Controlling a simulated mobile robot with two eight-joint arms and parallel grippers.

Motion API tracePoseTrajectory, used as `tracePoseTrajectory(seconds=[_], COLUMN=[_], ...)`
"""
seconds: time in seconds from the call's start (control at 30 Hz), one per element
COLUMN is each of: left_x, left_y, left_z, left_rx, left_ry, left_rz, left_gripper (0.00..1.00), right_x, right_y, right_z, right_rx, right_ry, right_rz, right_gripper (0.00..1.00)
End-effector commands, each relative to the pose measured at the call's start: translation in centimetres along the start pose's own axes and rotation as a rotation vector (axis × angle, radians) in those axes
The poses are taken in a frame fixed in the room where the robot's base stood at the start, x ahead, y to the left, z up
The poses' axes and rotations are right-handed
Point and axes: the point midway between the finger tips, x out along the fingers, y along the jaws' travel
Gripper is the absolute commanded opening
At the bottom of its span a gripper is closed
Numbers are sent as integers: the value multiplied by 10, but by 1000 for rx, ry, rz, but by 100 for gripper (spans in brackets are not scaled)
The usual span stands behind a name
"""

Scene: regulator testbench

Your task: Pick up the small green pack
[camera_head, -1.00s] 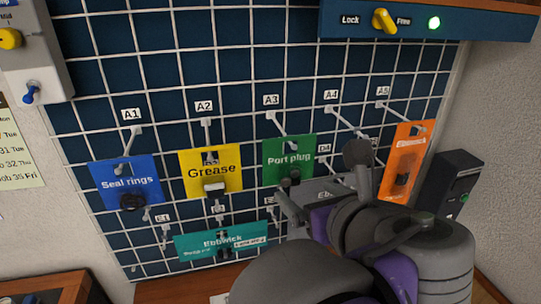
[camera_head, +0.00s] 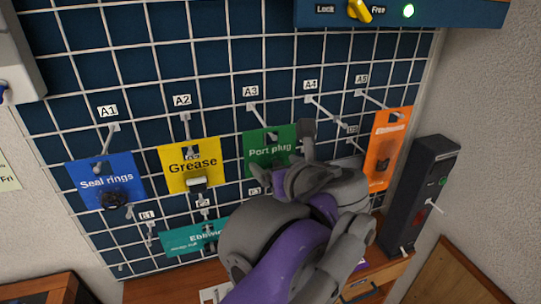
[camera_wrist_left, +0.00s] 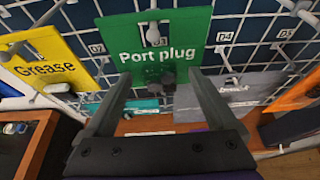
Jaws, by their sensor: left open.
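The small green pack, labelled "Port plug" (camera_head: 268,146), hangs flat on its hook under the A3 tag. It also shows large in the left wrist view (camera_wrist_left: 190,28), with a dark plug at its lower edge. My left gripper (camera_head: 284,154) is open, and its arm covers the pack's lower right part in the head view. In the left wrist view the two fingers (camera_wrist_left: 159,78) point at the pack's lower part, one on each side of the plug. I cannot tell whether they touch it. My right gripper is not in view.
A yellow "Grease" pack (camera_head: 188,164) and a blue "Seal rings" pack (camera_head: 104,180) hang to the left, an orange pack (camera_head: 388,148) to the right. A teal pack (camera_head: 190,239) hangs below. A grey pack (camera_wrist_left: 226,96) hangs low at the right. Bare hooks stick out nearby.

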Motion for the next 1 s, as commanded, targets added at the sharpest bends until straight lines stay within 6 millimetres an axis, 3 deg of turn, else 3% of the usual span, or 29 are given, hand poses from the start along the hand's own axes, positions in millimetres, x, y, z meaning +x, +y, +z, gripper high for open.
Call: tracePoseTrajectory(seconds=[0.23,0.73,1.0], left_x=[1,1,1], left_y=[0,0,0], left_z=[0,0,1], left_rx=[0,0,0], left_ry=[1,1,0], left_rz=[-1,-1,-1], left_gripper=[89,0,0], right_x=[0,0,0], right_y=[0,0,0], right_z=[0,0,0], right_rx=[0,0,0], right_ry=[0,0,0], right_rz=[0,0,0], right_gripper=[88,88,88])
